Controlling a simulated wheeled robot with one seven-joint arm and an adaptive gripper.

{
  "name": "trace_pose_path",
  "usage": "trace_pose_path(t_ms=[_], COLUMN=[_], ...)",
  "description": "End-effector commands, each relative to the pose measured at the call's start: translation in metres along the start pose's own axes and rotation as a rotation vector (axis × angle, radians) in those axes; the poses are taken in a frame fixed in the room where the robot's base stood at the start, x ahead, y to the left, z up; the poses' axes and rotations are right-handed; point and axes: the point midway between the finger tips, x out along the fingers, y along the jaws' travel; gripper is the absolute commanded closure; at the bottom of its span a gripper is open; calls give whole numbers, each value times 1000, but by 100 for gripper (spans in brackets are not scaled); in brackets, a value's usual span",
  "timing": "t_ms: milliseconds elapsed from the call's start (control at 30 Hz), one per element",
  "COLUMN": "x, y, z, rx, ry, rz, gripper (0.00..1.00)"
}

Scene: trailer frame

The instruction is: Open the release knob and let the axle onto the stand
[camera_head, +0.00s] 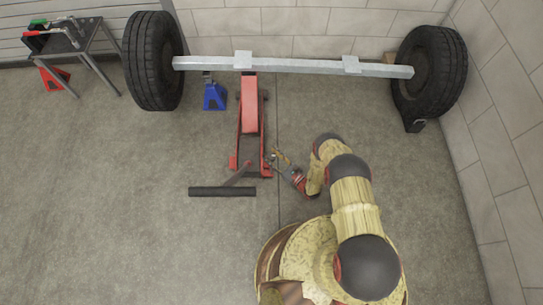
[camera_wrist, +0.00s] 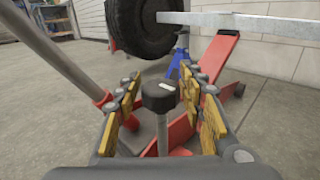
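The red floor jack (camera_head: 249,112) is under the grey axle (camera_head: 300,66), which has a black tyre at each end. The blue stand (camera_head: 214,97) is below the axle near the left tyre; I cannot tell whether they touch. In the wrist view, the black release knob (camera_wrist: 158,96) has a white mark on top and sits on a grey shaft. My gripper (camera_head: 277,157) is at the jack's near right end. In the wrist view, its yellow-padded fingers (camera_wrist: 163,88) are open, one either side of the knob, with gaps showing.
A tool table (camera_head: 68,38) and a red stand (camera_head: 55,77) are far left. A wall is on the right. The left floor is clear.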

Motion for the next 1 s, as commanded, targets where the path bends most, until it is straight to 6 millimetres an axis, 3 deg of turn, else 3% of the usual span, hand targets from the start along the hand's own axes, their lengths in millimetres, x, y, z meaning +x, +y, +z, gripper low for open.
trace_pose_path(t_ms=[533,1000], x=[0,0], y=[0,-2], z=[0,0], rx=[1,-2], ry=[0,-1], rz=[1,136], gripper=[93,93])
